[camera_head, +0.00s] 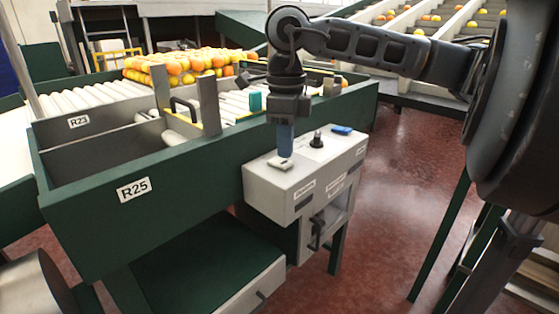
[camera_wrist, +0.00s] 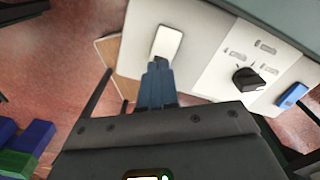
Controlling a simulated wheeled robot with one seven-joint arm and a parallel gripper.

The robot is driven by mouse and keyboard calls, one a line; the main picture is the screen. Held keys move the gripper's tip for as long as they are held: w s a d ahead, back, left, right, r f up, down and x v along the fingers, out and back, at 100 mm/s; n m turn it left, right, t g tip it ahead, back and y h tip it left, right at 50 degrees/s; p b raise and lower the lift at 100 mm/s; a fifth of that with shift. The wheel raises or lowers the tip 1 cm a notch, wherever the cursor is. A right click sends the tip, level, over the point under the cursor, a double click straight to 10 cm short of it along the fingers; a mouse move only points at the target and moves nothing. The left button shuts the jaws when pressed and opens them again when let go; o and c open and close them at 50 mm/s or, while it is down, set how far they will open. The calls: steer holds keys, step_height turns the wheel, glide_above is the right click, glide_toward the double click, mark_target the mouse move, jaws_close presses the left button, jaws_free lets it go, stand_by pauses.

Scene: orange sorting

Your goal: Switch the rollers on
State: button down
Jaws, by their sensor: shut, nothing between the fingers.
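A white control box (camera_head: 263,187) is fixed to the side of the green roller bench. On its top are a pale rocker-like switch plate (camera_head: 280,163), a black knob (camera_head: 317,139) and a blue piece (camera_head: 342,130). My gripper (camera_head: 285,157) points down with its blue fingers shut and empty, right at the pale plate. In the wrist view the fingertips (camera_wrist: 157,64) overlap the near edge of the white plate (camera_wrist: 167,42); I cannot tell whether they touch it. The black knob (camera_wrist: 248,79) and blue piece (camera_wrist: 293,95) lie to the right. The rollers (camera_head: 95,98) lie in the bench.
The green bench wall (camera_head: 110,225) labelled R25 runs left of the box. A pile of oranges (camera_head: 185,66) lies on the rollers behind. A metal bracket with a black handle (camera_head: 183,108) stands over the bench. Red floor (camera_head: 415,150) is open at right.

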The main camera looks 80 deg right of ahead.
mark_target(285, 163)
steer(key=shift+f+b, duration=1)
steer(key=shift+b, duration=0.2)
stand_by(0.6)
steer(key=shift+r, duration=0.15)
steer(key=shift+r+p, duration=1.05)
steer(key=shift+r, duration=2.35)
